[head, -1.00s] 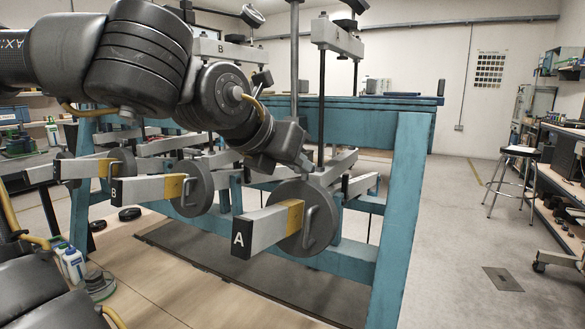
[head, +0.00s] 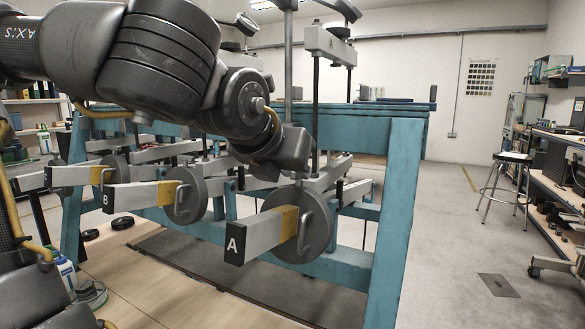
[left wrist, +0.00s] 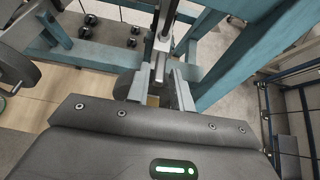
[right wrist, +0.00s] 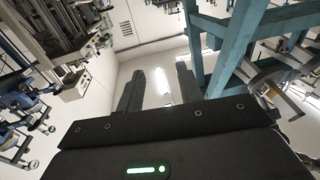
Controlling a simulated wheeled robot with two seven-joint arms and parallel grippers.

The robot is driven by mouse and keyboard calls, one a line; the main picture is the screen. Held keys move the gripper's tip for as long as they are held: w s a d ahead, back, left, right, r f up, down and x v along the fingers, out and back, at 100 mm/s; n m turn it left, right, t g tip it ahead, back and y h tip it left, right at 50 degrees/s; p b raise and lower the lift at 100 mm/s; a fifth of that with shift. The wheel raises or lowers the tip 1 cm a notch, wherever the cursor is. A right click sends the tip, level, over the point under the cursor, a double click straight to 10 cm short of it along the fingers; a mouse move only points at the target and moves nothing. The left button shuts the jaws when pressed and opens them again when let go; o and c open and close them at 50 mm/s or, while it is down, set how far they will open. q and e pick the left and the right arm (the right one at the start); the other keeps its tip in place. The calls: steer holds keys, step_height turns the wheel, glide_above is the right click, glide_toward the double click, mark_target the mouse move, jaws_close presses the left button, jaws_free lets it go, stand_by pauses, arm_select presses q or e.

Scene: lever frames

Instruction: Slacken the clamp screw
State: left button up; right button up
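Lever A (head: 262,235) is a grey bar with a black end, a yellow band and a round grey weight (head: 300,228) with a loop handle. My left gripper (head: 303,176) is above and behind this weight; its fingers are hardly visible in the head view. In the left wrist view the left gripper (left wrist: 160,92) is open, its fingers on either side of a narrow metal part (left wrist: 158,66); I cannot tell whether they touch it. I cannot surely pick out the clamp screw. My right gripper (right wrist: 158,88) is open and empty, facing a pale wall.
Lever B (head: 140,196) and another lever (head: 78,176) stand to the left with similar weights. A teal frame (head: 398,215) surrounds the levers, its post close on the right. A stool (head: 508,185) stands on open floor further right.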

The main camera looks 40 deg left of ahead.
arm_select(q)
steer(key=shift+o, duration=0.9)
